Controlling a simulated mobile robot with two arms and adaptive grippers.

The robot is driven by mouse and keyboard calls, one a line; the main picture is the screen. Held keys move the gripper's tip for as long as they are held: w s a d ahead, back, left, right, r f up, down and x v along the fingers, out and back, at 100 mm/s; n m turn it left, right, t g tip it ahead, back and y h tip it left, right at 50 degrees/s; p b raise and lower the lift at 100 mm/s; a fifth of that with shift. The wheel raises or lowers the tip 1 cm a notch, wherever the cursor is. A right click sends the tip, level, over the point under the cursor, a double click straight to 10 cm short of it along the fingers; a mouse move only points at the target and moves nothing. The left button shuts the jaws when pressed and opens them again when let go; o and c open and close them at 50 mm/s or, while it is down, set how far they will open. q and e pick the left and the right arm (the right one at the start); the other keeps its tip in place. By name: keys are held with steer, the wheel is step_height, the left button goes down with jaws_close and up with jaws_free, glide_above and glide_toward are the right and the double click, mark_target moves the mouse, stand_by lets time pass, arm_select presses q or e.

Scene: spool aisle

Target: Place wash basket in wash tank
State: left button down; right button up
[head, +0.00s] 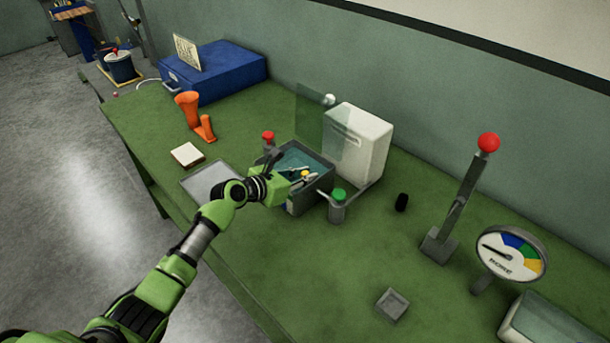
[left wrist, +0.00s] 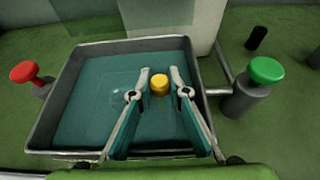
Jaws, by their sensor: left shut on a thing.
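The wash tank (head: 319,160) is an open grey box with teal inside, in the middle of the green bench. It fills the middle of the left wrist view (left wrist: 60,95). My left gripper (head: 302,181) is over the tank's near part. In the left wrist view its two fingers (left wrist: 161,84) stand either side of a yellow knob (left wrist: 159,86), shut on it. The knob seems to be the top of the wash basket; the basket's body cannot be made out, so its depth in the tank is unclear. My right gripper is not in view.
A red button post (left wrist: 27,74) stands left of the tank, a green one (left wrist: 266,72) right. A white box (head: 358,143) stands behind. A flat grey tray (head: 210,178) lies left. A red-topped lever (head: 460,190) and a gauge (head: 510,254) stand right.

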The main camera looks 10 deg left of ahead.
arm_select(q)
steer(key=c, duration=2.2)
jaws_free()
steer(key=shift+f, duration=0.1)
steer(key=v, duration=1.2)
steer(key=shift+p, duration=0.35)
